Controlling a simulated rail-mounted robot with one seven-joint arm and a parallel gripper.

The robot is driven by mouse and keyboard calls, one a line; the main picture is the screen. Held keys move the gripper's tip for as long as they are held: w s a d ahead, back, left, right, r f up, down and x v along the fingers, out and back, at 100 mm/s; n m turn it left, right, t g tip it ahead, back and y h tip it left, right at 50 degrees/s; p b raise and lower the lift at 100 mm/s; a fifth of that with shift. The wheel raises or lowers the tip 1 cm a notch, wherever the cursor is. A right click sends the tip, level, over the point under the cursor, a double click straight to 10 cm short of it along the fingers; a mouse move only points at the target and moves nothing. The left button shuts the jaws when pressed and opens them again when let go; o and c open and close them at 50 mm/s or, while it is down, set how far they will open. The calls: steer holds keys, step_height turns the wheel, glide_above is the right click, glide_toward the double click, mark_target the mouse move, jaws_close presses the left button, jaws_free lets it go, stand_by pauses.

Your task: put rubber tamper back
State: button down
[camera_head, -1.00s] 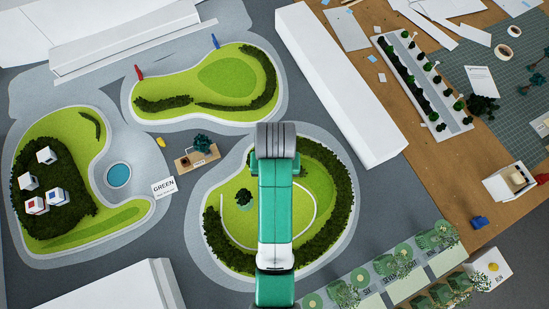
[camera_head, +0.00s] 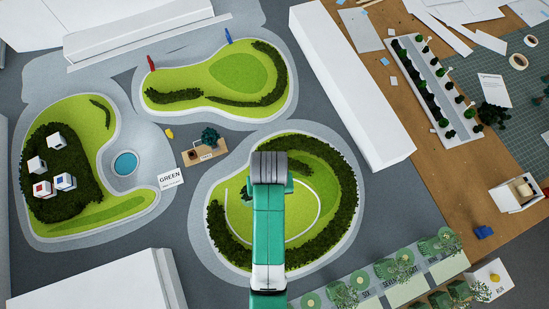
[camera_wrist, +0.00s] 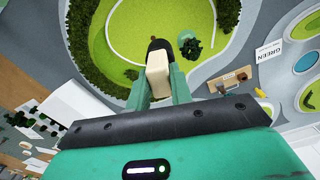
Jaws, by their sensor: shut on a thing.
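In the wrist view my gripper (camera_wrist: 160,82) is shut on a cream block with a dark rounded end, which I take to be the rubber tamper (camera_wrist: 158,75). In the head view my arm hides the tamper and most of my gripper (camera_head: 270,185). A small wooden stand (camera_head: 205,153) with a dark round spot, a label and a dark green tuft lies up and left of my gripper. It also shows in the wrist view (camera_wrist: 235,82), to the right.
A white GREEN card (camera_head: 171,178) stands near the wooden stand. A yellow piece (camera_head: 169,134), red peg (camera_head: 151,63) and blue peg (camera_head: 228,36) are nearby. A long white block (camera_head: 350,90) rises at right. Grey paving (camera_head: 215,125) around the stand is mostly clear.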

steer(key=s+a+f+n, duration=0.3)
steer(key=s+f, duration=0.5)
step_height(320, 180, down, 13)
steer(key=b, duration=0.8)
steer(key=shift+f, duration=0.2)
steer(key=shift+f, duration=0.25)
stand_by(0.9)
steer(key=c, duration=1.2)
jaws_free()
steer(key=shift+o, duration=0.2)
step_height(320, 180, up, 8)
